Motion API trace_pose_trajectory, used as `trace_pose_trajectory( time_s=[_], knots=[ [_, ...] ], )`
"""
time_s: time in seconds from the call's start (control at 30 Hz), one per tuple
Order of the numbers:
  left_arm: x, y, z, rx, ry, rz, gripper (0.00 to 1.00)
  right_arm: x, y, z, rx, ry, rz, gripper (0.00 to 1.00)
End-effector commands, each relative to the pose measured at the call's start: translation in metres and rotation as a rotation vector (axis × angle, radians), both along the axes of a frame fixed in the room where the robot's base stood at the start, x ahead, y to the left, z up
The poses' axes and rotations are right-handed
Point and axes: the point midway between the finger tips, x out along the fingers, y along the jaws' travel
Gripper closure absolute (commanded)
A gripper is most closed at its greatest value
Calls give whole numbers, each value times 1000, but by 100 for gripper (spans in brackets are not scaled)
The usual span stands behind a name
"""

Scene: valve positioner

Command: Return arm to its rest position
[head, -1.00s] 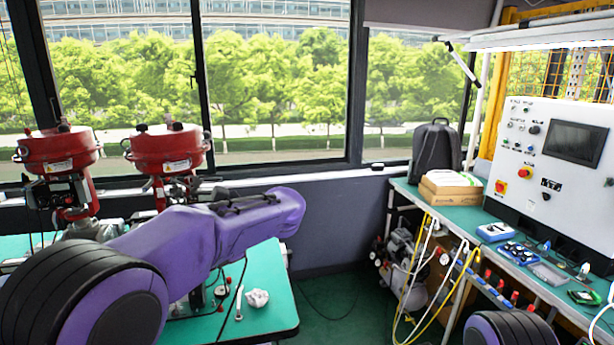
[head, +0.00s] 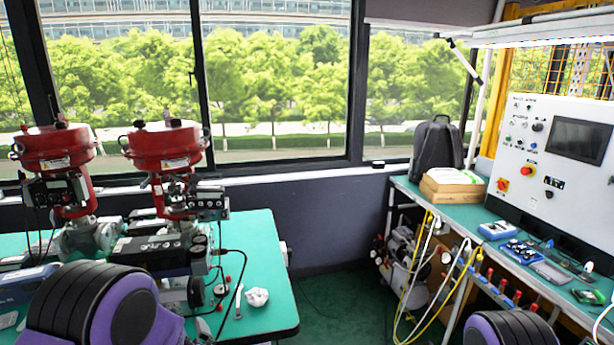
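My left arm (head: 128,312) shows at the lower left as a black and purple joint, low in front of the green table (head: 262,255). Its gripper is out of view. My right arm (head: 508,328) shows only as a black and purple joint at the bottom edge. Its gripper is also out of view. Two red valve actuators (head: 55,150) (head: 166,146) stand upright on the left table. A black positioner unit (head: 150,250) with gauges sits below the right-hand valve.
A wrench (head: 238,302) and a crumpled white cloth (head: 257,297) lie on the table. A right bench (head: 478,212) holds a control panel (head: 550,150), a cardboard box (head: 451,187), a black backpack (head: 436,150) and small devices. Green floor between the tables is partly open.

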Motion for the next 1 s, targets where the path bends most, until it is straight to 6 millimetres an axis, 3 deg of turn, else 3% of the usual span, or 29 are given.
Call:
trace_pose_trajectory(
  time_s=[0.03,0.2,0.33,0.4,0.5,0.6,0.7,1.0],
  knots=[
    [-25,3,-32,35,129,-52,7,0,0,-2,0,0,0,57],
    [-124,6,-117,111,539,-247,7,0,0,-4,0,0,0,57],
    [-214,9,-160,105,809,-362,7,0,0,-7,0,0,0,57],
    [-260,11,-174,83,922,-393,7,0,0,-8,0,0,0,57],
    [-312,18,-184,51,1038,-394,7,0,0,-10,0,0,0,57],
    [-341,22,-194,31,1102,-373,7,0,0,-11,0,0,0,57],
    [-351,22,-198,23,1124,-370,7,0,0,-11,0,0,0,57],
    [-350,22,-197,24,1122,-368,7,0,0,-11,0,0,0,57]
  ],
)
